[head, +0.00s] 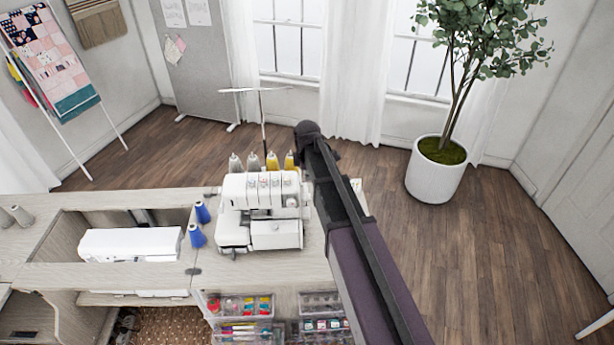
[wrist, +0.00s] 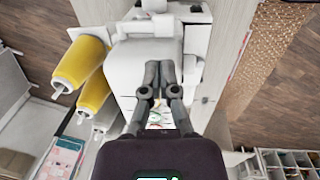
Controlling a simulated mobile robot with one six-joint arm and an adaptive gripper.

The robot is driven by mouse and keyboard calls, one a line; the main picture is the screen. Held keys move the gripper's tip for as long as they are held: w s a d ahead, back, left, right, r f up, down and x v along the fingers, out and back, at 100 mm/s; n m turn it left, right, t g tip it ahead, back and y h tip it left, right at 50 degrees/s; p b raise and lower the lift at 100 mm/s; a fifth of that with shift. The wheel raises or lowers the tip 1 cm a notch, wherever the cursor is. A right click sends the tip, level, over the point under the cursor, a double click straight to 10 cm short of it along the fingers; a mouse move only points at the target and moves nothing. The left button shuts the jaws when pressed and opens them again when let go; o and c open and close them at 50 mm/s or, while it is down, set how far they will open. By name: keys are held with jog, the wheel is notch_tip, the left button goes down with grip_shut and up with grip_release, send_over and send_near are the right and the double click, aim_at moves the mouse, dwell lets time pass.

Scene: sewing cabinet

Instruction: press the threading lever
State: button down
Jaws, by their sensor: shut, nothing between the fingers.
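A white overlock sewing machine (head: 262,212) stands on the cabinet top in the head view, left of my arm. Its white body (wrist: 150,52) fills the middle of the wrist view. My gripper (wrist: 160,72) is shut and empty, with its fingertips in front of the machine's body; I cannot tell whether they touch it. In the head view the fingers are hidden by my own arm. I cannot pick out the threading lever for certain in either view.
Yellow thread cones (wrist: 82,62) stand beside the machine, close to my gripper. Blue spools (head: 196,236) stand left of it. A second white machine (head: 130,244) sits in the cabinet's recess (head: 60,232). Clear organisers (head: 240,304) are below. A potted plant (head: 434,178) stands at the right.

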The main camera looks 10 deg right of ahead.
notch_tip(320, 180, up, 6)
jog(key=p, duration=0.5)
send_over(306, 197)
jog(key=shift+s+d+f, duration=0.1)
jog(key=shift+s, duration=0.05)
dwell(0.4)
jog(key=shift+w+g, duration=0.3)
jog(key=shift+g, duration=0.4)
jog(key=shift+s, duration=0.1)
jog(key=shift+f, duration=0.1)
notch_tip(306, 197, down, 14)
jog(key=b, duration=1.3)
jog(key=shift+b, duration=0.3)
